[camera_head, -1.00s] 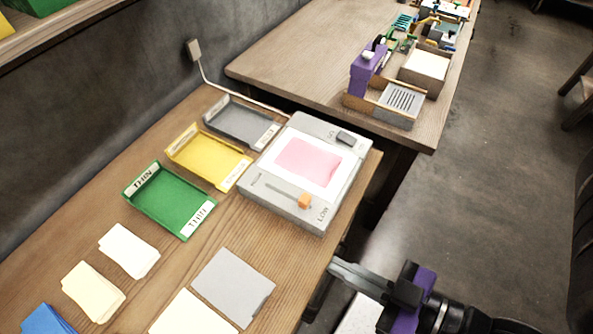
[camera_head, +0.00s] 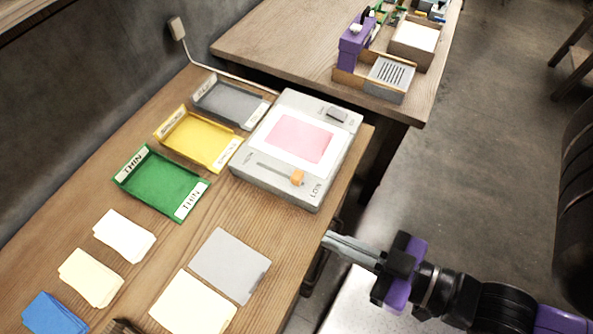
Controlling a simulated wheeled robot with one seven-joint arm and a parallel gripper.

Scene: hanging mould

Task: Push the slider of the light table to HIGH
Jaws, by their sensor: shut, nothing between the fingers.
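The light table (camera_head: 335,150) is a pale grey box at the table's right edge, with a white panel and a pink sheet (camera_head: 299,137) on top. Its slider has an orange knob (camera_head: 297,178) in a slot (camera_head: 270,170) along the near side. The knob sits at the right end of the slot, near the word LOW. The other label, at the slot's left end, is too small to read surely. My gripper (camera_head: 328,240) is shut and empty. It is off the table's right edge, below and right of the light table, apart from the knob.
Green (camera_head: 150,190), yellow (camera_head: 222,148) and grey (camera_head: 235,104) trays stand left of the light table. Paper stacks (camera_head: 125,236) and a grey sheet (camera_head: 232,264) lie nearer. A second table (camera_head: 270,50) holds a purple device (camera_head: 355,45).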

